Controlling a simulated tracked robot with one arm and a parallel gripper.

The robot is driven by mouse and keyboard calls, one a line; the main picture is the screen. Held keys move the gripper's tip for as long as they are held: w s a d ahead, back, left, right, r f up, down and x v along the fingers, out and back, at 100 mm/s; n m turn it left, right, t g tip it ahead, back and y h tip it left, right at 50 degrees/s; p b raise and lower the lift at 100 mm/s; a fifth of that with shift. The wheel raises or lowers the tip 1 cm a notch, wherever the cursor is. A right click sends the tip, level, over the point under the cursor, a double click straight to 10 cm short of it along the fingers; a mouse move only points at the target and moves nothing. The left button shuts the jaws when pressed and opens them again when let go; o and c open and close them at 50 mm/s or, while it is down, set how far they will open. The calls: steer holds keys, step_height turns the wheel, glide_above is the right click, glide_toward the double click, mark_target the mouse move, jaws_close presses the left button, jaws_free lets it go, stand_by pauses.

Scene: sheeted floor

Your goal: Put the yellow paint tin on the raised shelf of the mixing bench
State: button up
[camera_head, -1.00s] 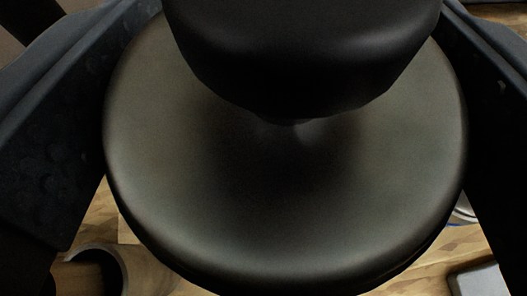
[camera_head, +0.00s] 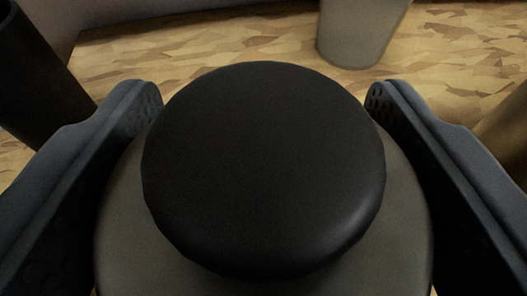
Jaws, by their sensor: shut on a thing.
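My gripper (camera_head: 265,95) has one dark finger on each side of a round grey-olive thing (camera_head: 125,245) with a large black knob (camera_head: 263,165) on top. It is shut on this thing, whose lower part is cut off by the bottom edge of the picture. The knob fills the middle of the view, reaching up between the fingertips. I cannot see any yellow paint tin for certain, and I cannot make out the raised shelf of the mixing bench.
A pale grey tapered container (camera_head: 360,30) stands beyond the gripper at the top. A dark cylinder (camera_head: 38,75) stands at the left. A brownish thing (camera_head: 508,135) is cut off at the right edge. The patchy wood-patterned surface (camera_head: 210,45) between them is clear.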

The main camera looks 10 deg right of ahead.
steer(key=o, duration=1.2)
steer(key=shift+s+r, duration=0.1)
steer(key=b+v, duration=0.1)
steer(key=v, duration=1)
steer(key=shift+s+a+r, duration=0.1)
steer(key=shift+s+a, duration=0.05)
steer(key=shift+s, duration=0.25)
steer(key=shift+s, duration=0.1)
